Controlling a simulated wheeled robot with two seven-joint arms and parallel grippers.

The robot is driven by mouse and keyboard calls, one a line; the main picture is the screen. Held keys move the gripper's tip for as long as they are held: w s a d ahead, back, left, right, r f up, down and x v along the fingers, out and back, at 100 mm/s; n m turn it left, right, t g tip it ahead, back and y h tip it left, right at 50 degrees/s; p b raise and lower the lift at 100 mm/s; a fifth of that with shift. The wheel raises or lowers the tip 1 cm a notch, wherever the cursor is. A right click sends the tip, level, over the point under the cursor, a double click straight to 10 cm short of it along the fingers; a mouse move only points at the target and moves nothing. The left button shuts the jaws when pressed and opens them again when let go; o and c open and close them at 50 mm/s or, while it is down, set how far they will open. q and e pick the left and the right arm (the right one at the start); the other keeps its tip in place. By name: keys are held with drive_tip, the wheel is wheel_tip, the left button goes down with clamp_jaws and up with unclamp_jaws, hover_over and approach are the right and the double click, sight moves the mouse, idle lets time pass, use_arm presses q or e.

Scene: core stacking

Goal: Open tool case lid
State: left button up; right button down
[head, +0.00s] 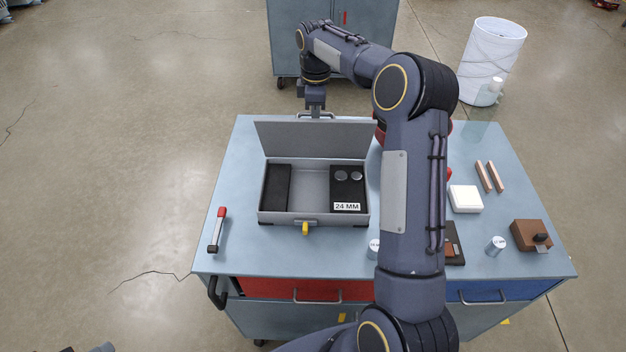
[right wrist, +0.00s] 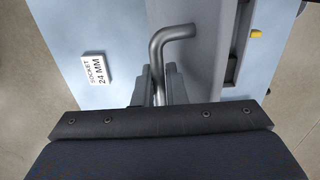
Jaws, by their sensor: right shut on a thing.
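The grey tool case (head: 316,190) sits on the workbench in the head view. Its lid (head: 315,138) stands up along the far edge, with the inside facing me. My right gripper (head: 316,108) is behind the lid's top edge, shut on the lid handle (head: 303,115). In the right wrist view the bent metal handle (right wrist: 166,42) runs between the fingers of my right gripper (right wrist: 158,85). The lid (right wrist: 205,40) also shows there. A yellow latch (head: 305,229) hangs at the case front. My left gripper is not in view.
Inside the case are dark inserts, one labelled 24 MM (head: 347,207). A red-tipped tool (head: 217,230) lies left. A white box (head: 465,198), wooden strips (head: 489,177), small cylinders (head: 496,246) and a brown block (head: 531,236) are on the right. My right arm hides part of the bench.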

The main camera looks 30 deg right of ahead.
drive_tip(key=shift+w, duration=0.15)
drive_tip(key=shift+w+d, duration=0.5)
drive_tip(key=shift+w, duration=0.25)
drive_tip(key=shift+w+d, duration=0.45)
drive_tip(key=shift+w, duration=0.3)
drive_tip(key=shift+w+d, duration=0.1)
drive_tip(key=shift+w+d+f, duration=0.25)
drive_tip(key=shift+w+d, duration=0.15)
drive_tip(key=shift+w, duration=0.25)
drive_tip(key=shift+w+d+f, duration=0.2)
drive_tip(key=shift+w+d, duration=0.15)
drive_tip(key=shift+w, duration=0.3)
drive_tip(key=c, duration=1.4)
unclamp_jaws()
